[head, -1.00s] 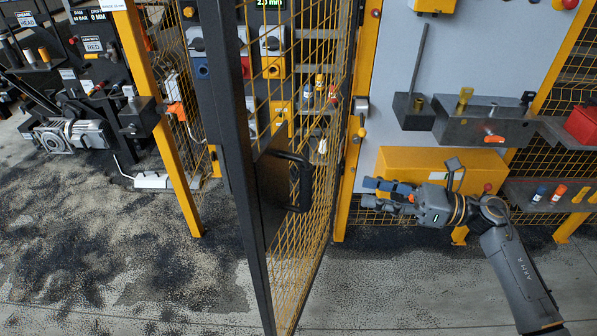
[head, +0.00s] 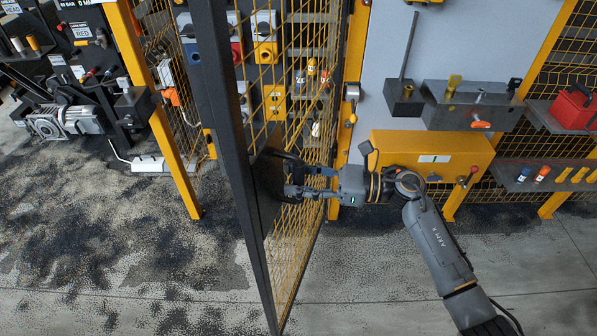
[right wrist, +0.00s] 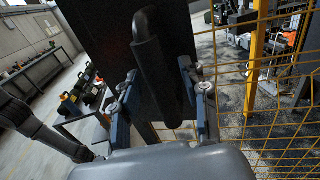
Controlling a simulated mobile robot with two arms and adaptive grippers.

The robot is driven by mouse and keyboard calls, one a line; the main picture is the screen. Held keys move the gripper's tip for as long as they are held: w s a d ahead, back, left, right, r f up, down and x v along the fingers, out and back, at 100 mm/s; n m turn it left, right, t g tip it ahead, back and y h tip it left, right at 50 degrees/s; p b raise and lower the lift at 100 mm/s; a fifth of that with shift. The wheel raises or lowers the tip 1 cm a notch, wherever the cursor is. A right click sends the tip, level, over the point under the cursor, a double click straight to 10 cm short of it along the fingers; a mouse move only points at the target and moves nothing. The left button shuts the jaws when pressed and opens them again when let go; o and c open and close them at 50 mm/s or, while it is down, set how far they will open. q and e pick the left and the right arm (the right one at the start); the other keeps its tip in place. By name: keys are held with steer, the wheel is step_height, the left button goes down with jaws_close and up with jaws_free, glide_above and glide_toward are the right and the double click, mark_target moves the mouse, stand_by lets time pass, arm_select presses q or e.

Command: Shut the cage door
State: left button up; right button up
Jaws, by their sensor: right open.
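The cage door (head: 232,170) has a dark frame with yellow mesh and stands open, swung out from the yellow post at its right. A dark plate on it carries a black handle (right wrist: 155,65), upright in the right wrist view. My right gripper (head: 303,181) is open at the handle, its fingers pointing left toward the door in the head view. In the right wrist view the handle stands between my two spread fingers (right wrist: 160,80); I cannot tell whether either touches it. My left gripper is not in view.
Left of the door is the cage opening, with a yellow post (head: 160,110) at its far side. Right of it, a yellow box (head: 433,155) and grey shelves hang on the panel behind my right arm. The floor before the door is clear, with dark granules.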

steer(key=shift+a, duration=0.25)
steer(key=shift+c, duration=0.2)
jaws_close()
